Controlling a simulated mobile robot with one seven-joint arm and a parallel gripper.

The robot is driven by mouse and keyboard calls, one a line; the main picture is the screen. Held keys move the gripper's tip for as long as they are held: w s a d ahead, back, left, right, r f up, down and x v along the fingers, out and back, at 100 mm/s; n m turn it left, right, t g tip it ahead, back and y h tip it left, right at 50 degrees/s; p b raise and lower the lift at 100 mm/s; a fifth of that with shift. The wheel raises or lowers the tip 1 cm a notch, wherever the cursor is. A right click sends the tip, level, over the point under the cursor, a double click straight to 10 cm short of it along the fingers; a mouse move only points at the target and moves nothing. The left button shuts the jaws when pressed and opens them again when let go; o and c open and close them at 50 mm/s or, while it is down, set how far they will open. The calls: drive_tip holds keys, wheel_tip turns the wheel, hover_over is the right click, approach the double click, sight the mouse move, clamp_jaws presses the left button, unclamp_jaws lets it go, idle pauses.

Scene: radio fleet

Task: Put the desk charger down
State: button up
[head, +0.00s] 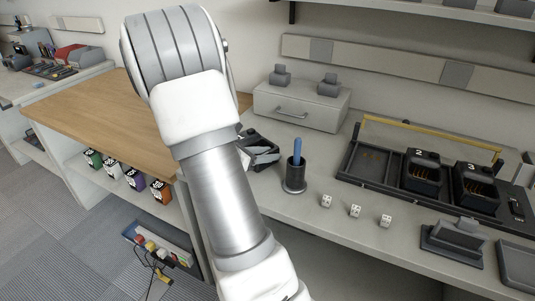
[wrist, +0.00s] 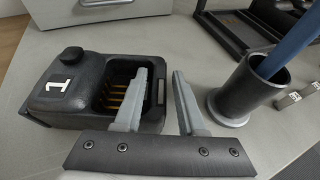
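The desk charger is a black box with a white 1, a round knob and an open slot with brass contacts. It fills the left of the wrist view (wrist: 75,90) and appears to rest on the grey counter. In the head view the charger (head: 263,156) is partly hidden behind my arm. My gripper (wrist: 167,70) is over its right side. The left finger is over the slot and the right finger is outside the right wall. A strip of counter shows between that wall and the right finger, so the gripper looks open. The fingertips are hidden in the head view.
A dark cup (head: 295,178) with a blue stick stands close right of the charger. A drawer box (head: 300,105) is behind. White dice (head: 355,211) and a black tray (head: 365,170) with two numbered chargers lie right. A wooden top (head: 95,105) is left.

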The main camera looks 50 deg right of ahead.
drive_tip(key=shift+o, duration=0.4)
drive_tip(key=shift+r, duration=0.1)
drive_tip(key=shift+r, duration=0.2)
drive_tip(key=p+v, duration=0.3)
drive_tip(key=v, duration=0.8)
drive_tip(key=shift+w+a+r, duration=0.1)
drive_tip(key=shift+a, duration=0.25)
drive_tip(key=s+a+r+m+t+y, duration=0.2)
drive_tip(key=s+a+r+m+y, duration=0.1)
drive_tip(key=a, duration=0.4)
drive_tip(key=s+a+r+m+t+y, duration=0.2)
drive_tip(key=s+a+r+m+y, duration=0.2)
drive_tip(key=s+a+m+y, duration=0.2)
drive_tip(key=s+a+r+m+t+y, duration=0.3)
drive_tip(key=a+m, duration=0.4)
drive_tip(key=a, duration=0.3)
drive_tip(key=shift+s+a+r+m+y, duration=0.3)
drive_tip(key=shift+s+r+y, duration=0.4)
drive_tip(key=shift+s+y, duration=0.15)
drive_tip(key=shift+d, duration=0.1)
